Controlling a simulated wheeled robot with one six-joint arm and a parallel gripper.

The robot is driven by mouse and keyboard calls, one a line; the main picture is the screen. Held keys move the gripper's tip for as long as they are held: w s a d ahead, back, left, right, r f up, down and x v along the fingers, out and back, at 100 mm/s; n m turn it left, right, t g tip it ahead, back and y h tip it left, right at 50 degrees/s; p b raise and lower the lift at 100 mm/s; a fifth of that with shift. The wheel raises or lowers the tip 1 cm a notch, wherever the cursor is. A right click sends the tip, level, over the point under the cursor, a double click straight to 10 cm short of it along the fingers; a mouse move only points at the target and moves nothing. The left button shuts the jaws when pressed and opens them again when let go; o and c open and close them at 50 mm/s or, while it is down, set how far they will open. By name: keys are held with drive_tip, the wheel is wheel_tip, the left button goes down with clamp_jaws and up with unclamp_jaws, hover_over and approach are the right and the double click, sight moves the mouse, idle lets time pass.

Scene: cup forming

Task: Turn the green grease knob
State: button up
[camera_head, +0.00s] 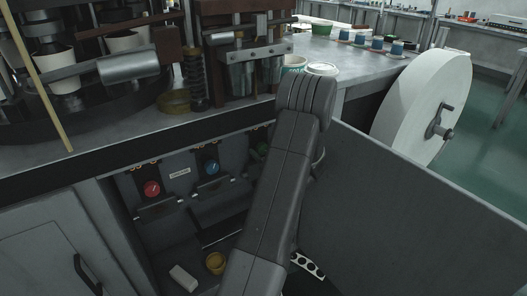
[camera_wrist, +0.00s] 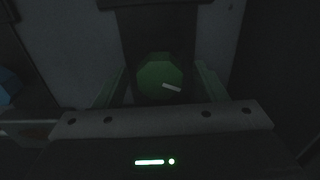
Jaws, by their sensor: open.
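The green grease knob (camera_wrist: 158,72) shows in the wrist view as a dark green, many-sided knob. Its white pointer mark runs to the right and slightly down. My gripper (camera_wrist: 162,80) is open, with one finger on each side of the knob. There is a gap on both sides, and I cannot tell how deep the fingers reach around it. In the head view a small part of the green knob (camera_head: 262,148) shows at the left edge of my arm. My arm hides my gripper there.
A red knob (camera_head: 152,188) and a blue knob (camera_head: 212,167) sit left of the green one inside the open cabinet. A grey panel (camera_head: 420,215) stands to the right. The machine bench (camera_head: 350,72) is above. A yellow cup (camera_head: 216,262) is low in the cabinet.

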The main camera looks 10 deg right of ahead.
drive_tip(key=shift+w+a, duration=0.1)
drive_tip(key=shift+w, duration=0.15)
drive_tip(key=c, duration=1)
drive_tip(key=shift+m, duration=0.3)
drive_tip(key=m+p, duration=0.2)
drive_tip(key=m, duration=0.2)
drive_tip(key=shift+r, duration=0.1)
drive_tip(key=shift+m+p, duration=1.05)
drive_tip(key=shift+m, duration=0.95)
